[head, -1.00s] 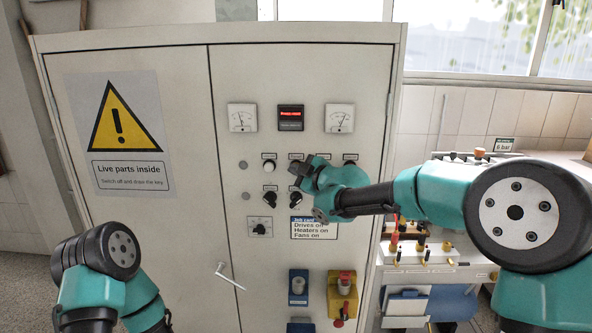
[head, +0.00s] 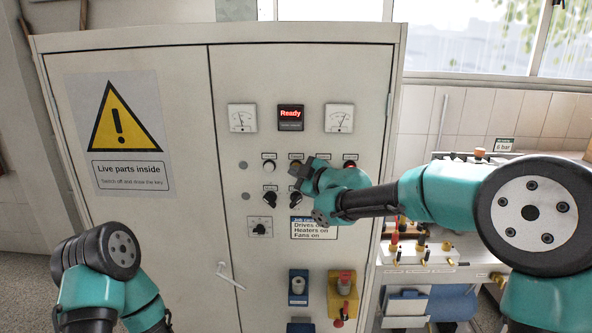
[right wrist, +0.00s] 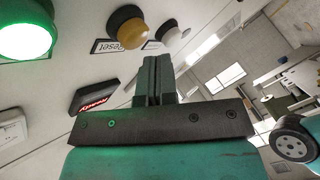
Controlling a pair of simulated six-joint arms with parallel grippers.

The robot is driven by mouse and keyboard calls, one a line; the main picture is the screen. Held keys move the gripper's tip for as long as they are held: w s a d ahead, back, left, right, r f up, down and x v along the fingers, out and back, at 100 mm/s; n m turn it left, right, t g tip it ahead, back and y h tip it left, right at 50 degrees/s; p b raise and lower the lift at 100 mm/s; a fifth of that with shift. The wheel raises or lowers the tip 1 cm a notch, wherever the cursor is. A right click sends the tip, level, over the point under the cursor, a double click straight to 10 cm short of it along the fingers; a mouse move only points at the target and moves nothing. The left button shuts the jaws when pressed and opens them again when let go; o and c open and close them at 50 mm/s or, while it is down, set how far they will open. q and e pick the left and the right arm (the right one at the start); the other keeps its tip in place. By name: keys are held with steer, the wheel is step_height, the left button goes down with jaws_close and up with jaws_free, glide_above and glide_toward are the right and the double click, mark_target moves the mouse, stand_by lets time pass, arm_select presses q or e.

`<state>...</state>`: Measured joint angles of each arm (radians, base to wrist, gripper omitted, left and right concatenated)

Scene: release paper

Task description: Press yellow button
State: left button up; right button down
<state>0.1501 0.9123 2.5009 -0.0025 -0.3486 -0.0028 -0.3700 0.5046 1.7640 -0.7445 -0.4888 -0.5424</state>
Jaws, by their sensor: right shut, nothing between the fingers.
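The yellow button (right wrist: 128,30) with a "Reset" label shows at the top of the right wrist view, in a dark collar. In the head view the yellow button (head: 296,164) shows just above my right gripper (head: 298,175), in the upper row of controls. My right gripper (right wrist: 156,62) is shut and empty. In the right wrist view its fingertips are near the button with a visible gap in the picture; how far they stand from the panel I cannot tell. My left gripper is out of view; only my left arm shows.
A white button (right wrist: 168,32) and a lit green button (right wrist: 25,28) flank the yellow one. A red one (head: 350,164) is farther right. The display (head: 291,117) reads "Ready". Black knobs and a job card (head: 313,233) lie below, partly behind my right arm.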

steer(key=shift+s, duration=0.1)
steer(key=s, duration=0.5)
steer(key=shift+a, duration=0.1)
stand_by(0.6)
stand_by(0.4)
steer(key=s+d+f+m+g+h, duration=0.15)
steer(key=d+f+m, duration=0.25)
steer(key=f, duration=0.8)
steer(key=s+d+f+m+g+h, duration=0.1)
steer(key=s+d+f+m+h, duration=0.2)
steer(key=f, duration=0.9)
steer(key=s+d+f+m+g+h, duration=0.15)
steer(key=d+f+m, duration=0.35)
steer(key=f, duration=0.7)
steer(key=s+d+f+m+g+h, duration=0.1)
steer(key=s+d+f+m+g, duration=0.2)
steer(key=s+f, duration=0.7)
steer(key=s+d+f+m+g+h, duration=0.1)
steer(key=s+d+f+m+g, duration=0.3)
steer(key=s, duration=1.2)
steer(key=d+f+m, duration=0.1)
steer(key=d+f, duration=0.2)
steer(key=f, duration=0.3)
steer(key=shift+s+d+f+g, duration=0.15)
steer(key=shift+s+f+g, duration=0.05)
steer(key=shift+f+g, duration=0.15)
